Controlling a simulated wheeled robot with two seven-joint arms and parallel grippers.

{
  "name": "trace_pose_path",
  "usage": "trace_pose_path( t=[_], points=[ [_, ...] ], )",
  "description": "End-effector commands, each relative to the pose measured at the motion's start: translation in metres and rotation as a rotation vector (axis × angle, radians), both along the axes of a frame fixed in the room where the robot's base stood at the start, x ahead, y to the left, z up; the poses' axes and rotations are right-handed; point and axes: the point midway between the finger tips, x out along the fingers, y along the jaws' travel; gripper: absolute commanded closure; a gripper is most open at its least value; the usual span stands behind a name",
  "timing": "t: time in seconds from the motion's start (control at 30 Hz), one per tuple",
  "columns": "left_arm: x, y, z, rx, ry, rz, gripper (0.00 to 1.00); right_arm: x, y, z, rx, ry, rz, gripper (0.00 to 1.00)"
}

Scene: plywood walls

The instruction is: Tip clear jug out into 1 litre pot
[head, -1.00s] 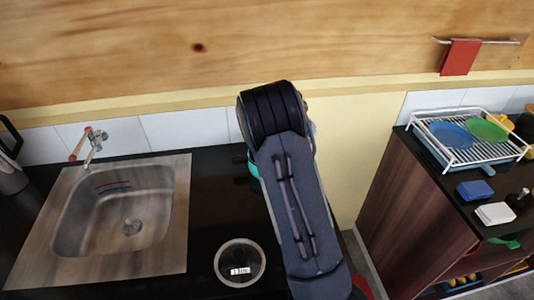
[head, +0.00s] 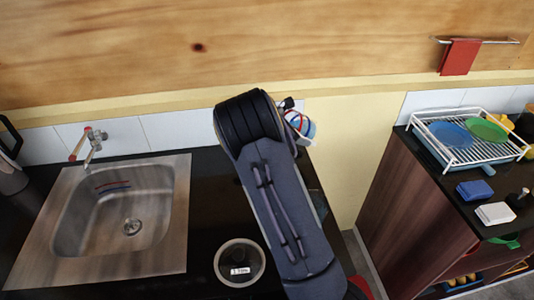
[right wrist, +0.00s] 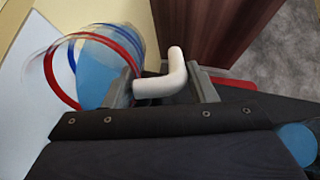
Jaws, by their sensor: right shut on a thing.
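The clear jug (head: 300,125), with red and blue bands and something light blue in it, shows beside the far end of my right arm in the head view. It is raised near the back wall and looks tilted. In the right wrist view the jug (right wrist: 100,75) is at the left, and my right gripper (right wrist: 166,86) is shut on its white handle (right wrist: 160,84). The arm hides part of the jug in the head view. A round pot (head: 222,262) with a small white label stands on the dark counter, left of my forearm. My left gripper is out of view.
A steel sink (head: 70,225) with a tap (head: 92,140) is at the left. At the right, past a gap, a wooden cabinet (head: 400,210) carries a dish rack (head: 455,150) with plates, a blue block (head: 475,190) and a white block (head: 495,213).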

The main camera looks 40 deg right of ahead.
Motion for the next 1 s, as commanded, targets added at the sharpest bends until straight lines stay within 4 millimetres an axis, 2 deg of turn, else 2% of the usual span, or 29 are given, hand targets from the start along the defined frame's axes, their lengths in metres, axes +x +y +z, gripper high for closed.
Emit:
trace_pose_path(
  t=[0.2,1.0],
  points=[
    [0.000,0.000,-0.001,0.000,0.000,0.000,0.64,0.000,0.000,-0.001,-0.031,0.006,-0.001,1.00],
    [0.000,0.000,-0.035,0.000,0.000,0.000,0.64,0.001,0.003,-0.019,-0.132,0.029,0.000,1.00]
  ],
)
